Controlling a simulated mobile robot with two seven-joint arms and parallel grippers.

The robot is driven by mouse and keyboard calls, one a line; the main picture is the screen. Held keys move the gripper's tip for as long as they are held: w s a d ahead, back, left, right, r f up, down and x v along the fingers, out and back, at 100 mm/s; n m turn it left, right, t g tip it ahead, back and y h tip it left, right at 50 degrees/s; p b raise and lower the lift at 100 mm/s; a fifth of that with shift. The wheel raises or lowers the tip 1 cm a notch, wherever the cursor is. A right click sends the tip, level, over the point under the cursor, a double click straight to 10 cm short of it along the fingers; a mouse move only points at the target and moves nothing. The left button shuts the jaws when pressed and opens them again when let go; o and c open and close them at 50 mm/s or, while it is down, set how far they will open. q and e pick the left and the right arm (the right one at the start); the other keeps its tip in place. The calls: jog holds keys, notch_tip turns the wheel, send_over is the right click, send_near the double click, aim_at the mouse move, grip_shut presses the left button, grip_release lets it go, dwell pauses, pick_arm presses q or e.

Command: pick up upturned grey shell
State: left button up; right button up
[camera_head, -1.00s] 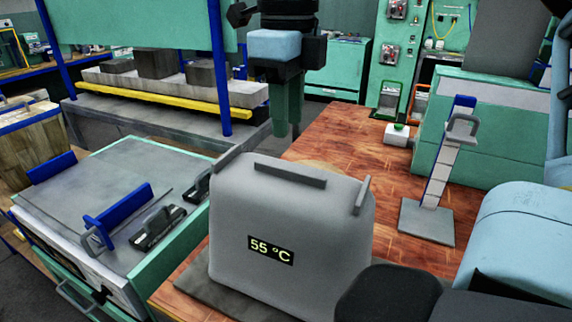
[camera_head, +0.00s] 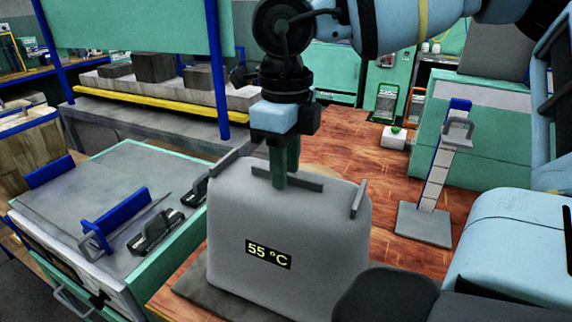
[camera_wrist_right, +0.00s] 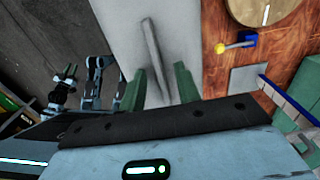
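The grey shell (camera_head: 320,225) is a large rounded box with its closed side up, a "55 °C" display on its front and a bar handle (camera_head: 305,182) on top. It stands on a grey plate on the wooden table. My right gripper (camera_head: 285,184) points down at the handle with its green fingers. In the right wrist view the fingers (camera_wrist_right: 158,80) are apart, with the handle (camera_wrist_right: 153,45) running between them over the shell's pale top (camera_wrist_right: 120,30). I cannot tell whether they touch it. My left gripper is not in view.
A green-sided bench (camera_head: 110,190) with blue handles and black latches stands left.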

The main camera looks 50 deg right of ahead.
jog(key=shift+f, duration=0.1)
grip_shut()
dwell(1.4)
